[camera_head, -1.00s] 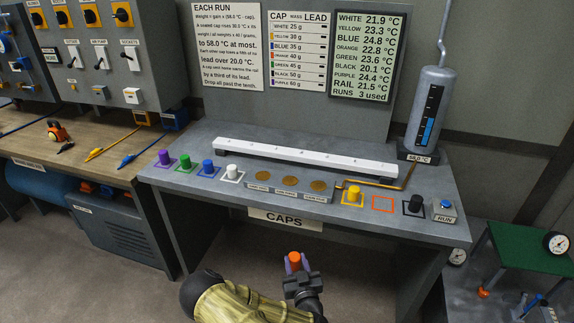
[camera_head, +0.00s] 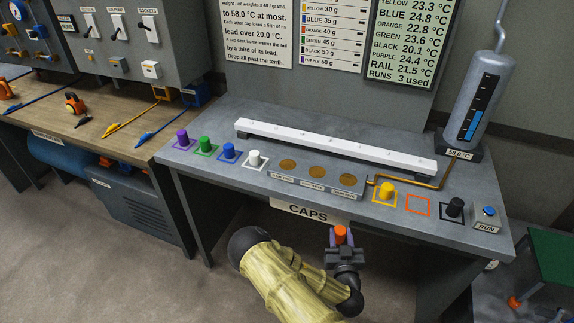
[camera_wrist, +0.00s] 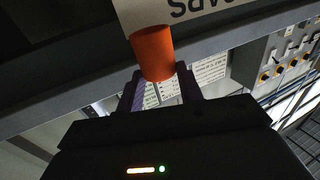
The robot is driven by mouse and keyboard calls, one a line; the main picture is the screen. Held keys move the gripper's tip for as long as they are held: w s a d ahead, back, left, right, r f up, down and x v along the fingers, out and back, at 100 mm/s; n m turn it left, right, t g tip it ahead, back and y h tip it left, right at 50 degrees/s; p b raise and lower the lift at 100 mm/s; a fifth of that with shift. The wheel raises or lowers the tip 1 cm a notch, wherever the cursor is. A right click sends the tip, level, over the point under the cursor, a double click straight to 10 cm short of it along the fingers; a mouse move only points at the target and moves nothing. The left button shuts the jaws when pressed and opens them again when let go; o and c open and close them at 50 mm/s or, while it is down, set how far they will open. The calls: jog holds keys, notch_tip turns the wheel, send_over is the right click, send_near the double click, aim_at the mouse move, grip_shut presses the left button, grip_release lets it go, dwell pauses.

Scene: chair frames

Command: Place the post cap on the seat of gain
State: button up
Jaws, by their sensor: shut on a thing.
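My gripper (camera_head: 341,240) is shut on the orange cap (camera_head: 340,234) and holds it upright in front of the bench's front edge, below the CAPS sign. In the wrist view the orange cap (camera_wrist: 153,52) stands between the purple fingers (camera_wrist: 160,92). Three round brass seats sit on a grey block on the bench: left (camera_head: 288,164), middle (camera_head: 317,172) and right (camera_head: 348,180). Their labels are too small to read, so I cannot tell which is gain. All three look bare. The orange outlined square (camera_head: 418,205) is empty.
Purple (camera_head: 182,138), green (camera_head: 205,145), blue (camera_head: 228,151) and white (camera_head: 254,158) caps stand left of the block. Yellow (camera_head: 387,190) and black (camera_head: 455,207) caps and the RUN button (camera_head: 488,211) stand right. A white rail (camera_head: 335,145) lies behind the seats.

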notch_tip(320, 180, down, 10)
jog(key=b, duration=0.8)
jog(key=shift+d+f+b, duration=0.15)
jog(key=shift+b, duration=0.25)
jog(key=shift+s, duration=0.1)
